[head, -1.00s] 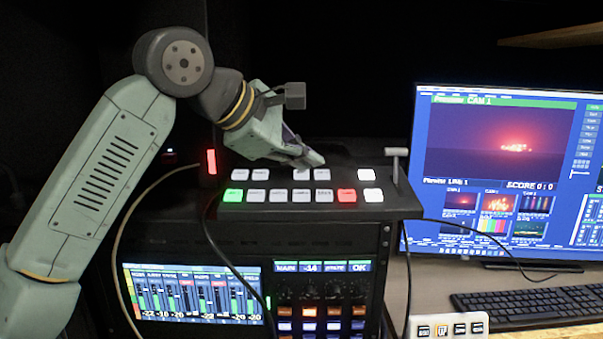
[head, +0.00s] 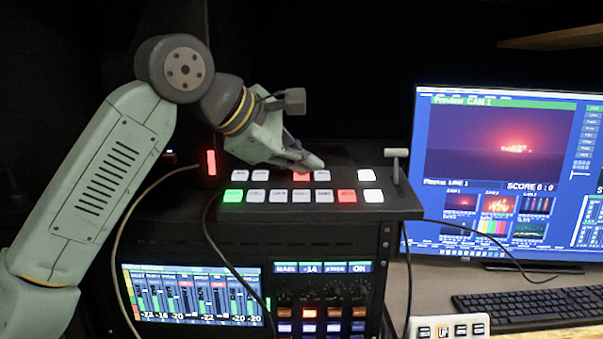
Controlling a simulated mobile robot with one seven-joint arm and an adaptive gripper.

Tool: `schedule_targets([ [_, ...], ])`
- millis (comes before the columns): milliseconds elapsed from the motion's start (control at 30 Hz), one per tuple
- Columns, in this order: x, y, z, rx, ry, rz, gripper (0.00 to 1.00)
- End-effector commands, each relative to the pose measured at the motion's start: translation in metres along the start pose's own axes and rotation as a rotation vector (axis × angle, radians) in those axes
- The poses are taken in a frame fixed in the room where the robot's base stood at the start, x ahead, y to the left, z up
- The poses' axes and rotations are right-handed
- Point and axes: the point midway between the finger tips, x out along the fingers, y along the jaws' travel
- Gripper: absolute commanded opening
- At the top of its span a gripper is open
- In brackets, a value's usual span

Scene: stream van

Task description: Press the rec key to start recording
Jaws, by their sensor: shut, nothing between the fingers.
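The switcher panel (head: 215,210) has two rows of small keys. In the back row a key (head: 301,177) right under my gripper glows red; its label is hidden or too small to read, so I cannot tell whether it is the rec key. In the front row one key (head: 233,196) is green and another (head: 346,196) is red; the others are white. My gripper (head: 314,163) is shut and empty, tilted down to the right, with its tips at the back row beside the red key. I cannot tell if it touches a key.
A lever (head: 396,166) stands at the panel's right end. A monitor (head: 500,180), a black keyboard (head: 530,303) and a small white key box (head: 450,327) are to the right. Cables (head: 232,262) hang in front of the rack, which has an audio screen (head: 190,293).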

Motion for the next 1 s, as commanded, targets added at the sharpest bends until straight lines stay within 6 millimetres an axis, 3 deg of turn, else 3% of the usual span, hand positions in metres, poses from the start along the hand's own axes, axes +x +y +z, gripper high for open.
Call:
schedule_targets([
  [667,-0.012,0.009,0.008,0.0,0.0,0.0,0.0],
  [1000,-0.032,0.024,0.023,0.0,0.001,0.001,0.0],
])
